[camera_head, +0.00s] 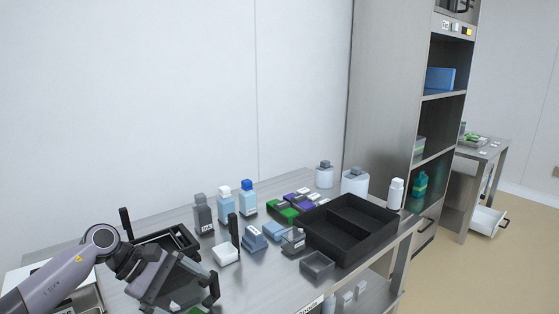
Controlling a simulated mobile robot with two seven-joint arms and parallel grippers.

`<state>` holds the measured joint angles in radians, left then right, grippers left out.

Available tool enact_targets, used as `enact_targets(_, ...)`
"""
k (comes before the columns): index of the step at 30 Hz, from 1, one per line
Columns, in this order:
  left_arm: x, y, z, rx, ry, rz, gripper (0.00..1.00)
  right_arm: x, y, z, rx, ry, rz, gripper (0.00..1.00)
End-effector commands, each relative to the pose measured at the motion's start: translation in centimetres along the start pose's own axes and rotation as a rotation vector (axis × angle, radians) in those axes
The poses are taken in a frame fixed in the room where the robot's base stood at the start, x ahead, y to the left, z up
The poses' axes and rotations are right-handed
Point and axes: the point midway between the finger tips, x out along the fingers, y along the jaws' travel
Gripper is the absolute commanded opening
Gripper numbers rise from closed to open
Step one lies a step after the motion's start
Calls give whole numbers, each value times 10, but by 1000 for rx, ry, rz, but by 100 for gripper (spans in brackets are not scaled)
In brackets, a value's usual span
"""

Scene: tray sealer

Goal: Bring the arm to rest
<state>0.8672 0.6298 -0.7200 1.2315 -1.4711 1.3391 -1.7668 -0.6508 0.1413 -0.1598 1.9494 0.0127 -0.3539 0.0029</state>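My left arm comes in from the lower left, low over the near left part of the metal table (262,278). My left gripper (186,286) is at its end, seen from behind and at an angle. Its dark parts overlap dark things behind them, so I cannot tell whether its fingers are apart or closed. I see nothing clearly held in it. A black tray (184,237) lies partly hidden behind the wrist. My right gripper is not in view.
A large black divided tray (350,224) stands at the table's right. Bottles (203,214), a white box (226,253), blue packs (254,240) and green and purple items (283,210) stand mid-table. A tall metal shelf (390,95) rises behind on the right. Space above the table is clear.

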Motion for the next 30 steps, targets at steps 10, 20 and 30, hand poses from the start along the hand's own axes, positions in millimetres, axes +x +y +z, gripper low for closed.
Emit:
enact_targets(10,75,-10,90,-852,-652,287,99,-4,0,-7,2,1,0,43)
enact_targets(20,74,-43,78,-1894,-1256,391,99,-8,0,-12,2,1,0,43)
enact_targets(30,85,-166,16,2275,1424,-321,99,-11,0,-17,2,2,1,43)
